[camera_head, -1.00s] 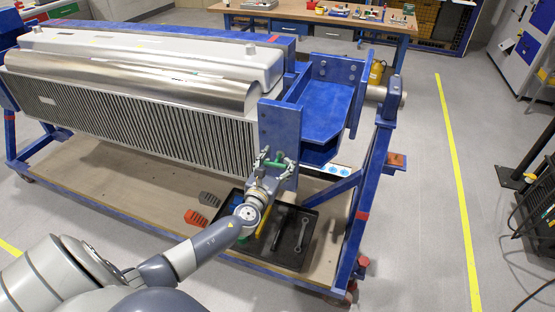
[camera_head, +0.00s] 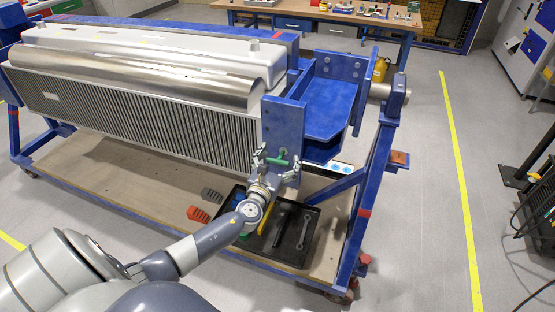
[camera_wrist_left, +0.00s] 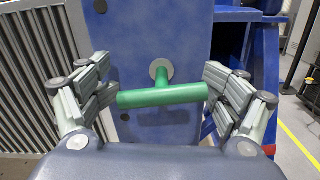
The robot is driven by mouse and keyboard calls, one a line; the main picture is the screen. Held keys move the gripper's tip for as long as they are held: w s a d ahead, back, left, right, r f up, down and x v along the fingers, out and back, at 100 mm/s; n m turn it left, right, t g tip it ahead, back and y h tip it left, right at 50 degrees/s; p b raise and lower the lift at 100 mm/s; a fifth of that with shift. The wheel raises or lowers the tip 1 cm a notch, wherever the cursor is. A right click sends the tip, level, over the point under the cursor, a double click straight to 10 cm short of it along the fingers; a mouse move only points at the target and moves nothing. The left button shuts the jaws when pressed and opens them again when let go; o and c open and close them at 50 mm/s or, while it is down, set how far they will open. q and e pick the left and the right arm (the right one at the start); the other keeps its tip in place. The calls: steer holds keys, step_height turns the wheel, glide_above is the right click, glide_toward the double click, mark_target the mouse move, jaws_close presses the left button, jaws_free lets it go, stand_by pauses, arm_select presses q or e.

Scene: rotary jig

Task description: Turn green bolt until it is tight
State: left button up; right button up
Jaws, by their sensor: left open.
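The green bolt (camera_wrist_left: 163,95) has a T-shaped handle and sits in a round grey fitting on the blue plate (camera_wrist_left: 155,35). In the left wrist view its crossbar lies almost level, tilted slightly up to the right. My left gripper (camera_wrist_left: 160,92) is open, with one finger beyond each end of the crossbar. The left finger is close to the bar's left end; I cannot tell whether it touches. In the head view the bolt (camera_head: 277,162) shows between the fingers of my left gripper (camera_head: 276,168) at the plate's lower part. My right gripper is not in view.
The blue rotary jig holds a large finned metal unit (camera_head: 130,112). Below are a black tray (camera_head: 290,248) with a wrench (camera_head: 303,233) and red (camera_head: 198,214) and grey (camera_head: 212,194) blocks. The floor to the right is clear up to a yellow line (camera_head: 460,180).

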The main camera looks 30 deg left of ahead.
arm_select(q)
steer(key=v, duration=1.2)
steer(key=shift+a, duration=0.1)
steer(key=s+f+n+g, duration=0.3)
steer(key=s+f+n, duration=0.2)
steer(key=f, duration=0.6)
steer(key=s+f+n+g+h, duration=0.1)
steer(key=s+f+n+g, duration=0.35)
steer(key=f, duration=0.75)
steer(key=s+f+n+g, duration=0.2)
steer(key=s+f+n, duration=0.4)
steer(key=f, duration=0.5)
steer(key=s+d+f+n+g+h, duration=0.1)
steer(key=s+d+f+n, duration=0.3)
steer(key=s, duration=0.5)
steer(key=s+d+f+n+g+h, duration=0.1)
steer(key=s+d+f+n+g, duration=0.2)
steer(key=s+f+n, duration=0.3)
steer(key=s+d+f+n+g+h, duration=0.1)
steer(key=s+d+f+n+g, duration=0.2)
steer(key=s, duration=0.9)
step_height(320, 180, down, 3)
steer(key=d+n, duration=0.2)
steer(key=n, duration=0.2)
steer(key=shift+s+d, duration=0.2)
steer(key=shift+d, duration=0.2)
